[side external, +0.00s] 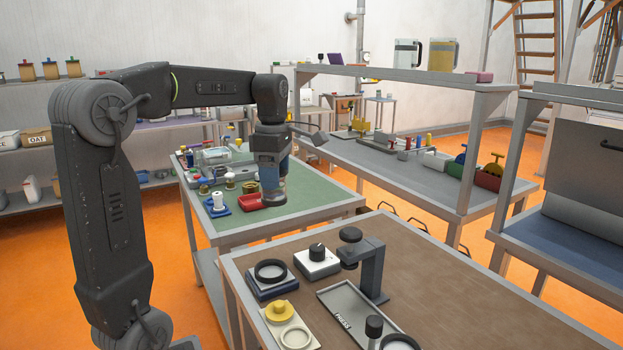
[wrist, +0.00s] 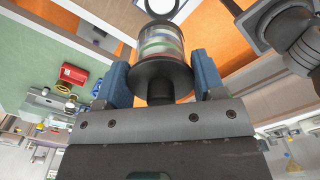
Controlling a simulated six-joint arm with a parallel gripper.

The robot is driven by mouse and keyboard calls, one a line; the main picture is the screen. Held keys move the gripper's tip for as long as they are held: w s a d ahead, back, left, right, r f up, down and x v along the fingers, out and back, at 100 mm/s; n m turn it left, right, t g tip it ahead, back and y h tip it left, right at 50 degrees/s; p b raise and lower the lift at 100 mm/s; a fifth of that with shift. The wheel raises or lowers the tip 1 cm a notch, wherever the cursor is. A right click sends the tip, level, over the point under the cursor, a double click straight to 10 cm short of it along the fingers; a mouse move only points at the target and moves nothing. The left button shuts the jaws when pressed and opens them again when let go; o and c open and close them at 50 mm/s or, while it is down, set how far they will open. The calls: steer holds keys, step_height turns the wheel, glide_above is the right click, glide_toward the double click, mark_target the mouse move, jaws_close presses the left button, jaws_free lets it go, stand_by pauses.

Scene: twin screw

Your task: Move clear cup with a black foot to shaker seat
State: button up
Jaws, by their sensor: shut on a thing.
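My gripper (wrist: 160,74) is shut on the clear cup with a black foot (wrist: 160,45), its two blue fingers on either side. In the wrist view the clear wall shows beyond the wide black foot. In the side view my gripper (side external: 271,180) hangs in the air near the front of the green-topped table, and a dark round end shows below its fingers. The cup's clear wall is hard to make out there. A block with a black ring (side external: 270,271) sits on the brown bench; I cannot tell for sure whether it is the shaker seat.
The brown bench (side external: 455,300) also holds a white block with a black knob (side external: 317,259), a dark post stand (side external: 370,265), a tray (side external: 352,318) and a yellow knobbed piece (side external: 279,311). The green table (side external: 315,195) holds a red tray (side external: 252,202) and several small items.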

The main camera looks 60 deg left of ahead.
steer(key=shift+s+a+n, duration=0.3)
steer(key=shift+s+a, duration=0.35)
steer(key=shift+s, duration=0.05)
steer(key=shift+f, duration=8.45)
steer(key=shift+f, duration=1.25)
steer(key=shift+w, duration=0.1)
steer(key=o, duration=1)
steer(key=shift+o, duration=0.7)
steer(key=shift+r, duration=0.1)
